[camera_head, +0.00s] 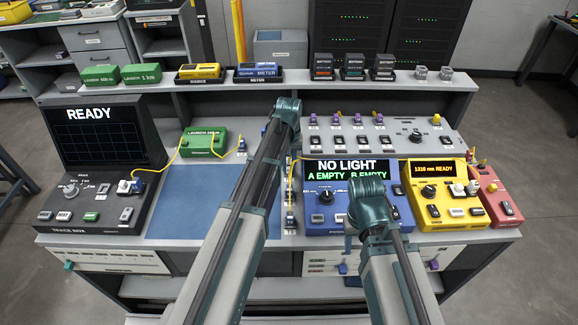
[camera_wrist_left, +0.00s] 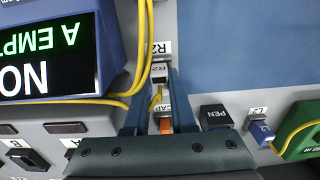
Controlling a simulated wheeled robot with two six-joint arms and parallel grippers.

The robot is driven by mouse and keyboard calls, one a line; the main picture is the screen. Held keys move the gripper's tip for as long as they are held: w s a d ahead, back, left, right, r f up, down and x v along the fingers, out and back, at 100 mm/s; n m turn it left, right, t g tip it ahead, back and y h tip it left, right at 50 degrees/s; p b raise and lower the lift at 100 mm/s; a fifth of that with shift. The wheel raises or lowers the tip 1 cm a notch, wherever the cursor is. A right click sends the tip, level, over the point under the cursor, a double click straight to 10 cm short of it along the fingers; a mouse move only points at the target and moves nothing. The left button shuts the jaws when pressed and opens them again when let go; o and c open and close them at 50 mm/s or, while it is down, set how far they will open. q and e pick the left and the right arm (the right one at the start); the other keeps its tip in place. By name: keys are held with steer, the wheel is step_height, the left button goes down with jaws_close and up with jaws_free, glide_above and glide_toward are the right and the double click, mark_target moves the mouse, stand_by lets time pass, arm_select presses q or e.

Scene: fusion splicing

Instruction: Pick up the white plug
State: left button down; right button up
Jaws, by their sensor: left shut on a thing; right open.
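In the left wrist view a pale grey-white plug (camera_wrist_left: 159,74) sits under an "R2" label, with a yellow cable running from it. My left gripper (camera_wrist_left: 157,84) has its two blue fingers on either side of this plug and is shut on it. I cannot tell whether the plug is still seated. In the head view my left arm hides the plug and the gripper jaws. My right gripper (camera_head: 350,238) is partly hidden by its own wrist, in front of the blue meter (camera_head: 317,222); it is open.
Beside the held plug are an orange-ended cap piece (camera_wrist_left: 166,125), a black "PEN" piece (camera_wrist_left: 215,117) and a blue L2 plug (camera_wrist_left: 262,131). The yellow power unit (camera_head: 447,193) stands right of the meter. A blue mat (camera_head: 190,205) lies clear at left.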

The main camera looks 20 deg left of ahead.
mark_target(289, 164)
arm_select(q)
steer(key=shift+r+p, duration=0.55)
steer(key=shift+r, duration=0.1)
step_height(289, 164, up, 3)
steer(key=p, duration=0.3)
steer(key=s, duration=0.1)
steer(key=s+a, duration=0.1)
steer(key=shift+s+a+f+b, duration=0.1)
steer(key=shift+s+f+b, duration=0.2)
steer(key=s+a, duration=0.2)
steer(key=s, duration=0.1)
steer(key=s+a, duration=0.2)
steer(key=s, duration=0.2)
steer(key=s+a+r+p, duration=0.1)
steer(key=s+a, duration=0.1)
steer(key=s, duration=0.2)
steer(key=shift+s+a+r, duration=0.1)
steer(key=shift+s+a, duration=0.05)
steer(key=shift+a, duration=0.2)
steer(key=c, duration=1.4)
jaws_free()
jaws_close()
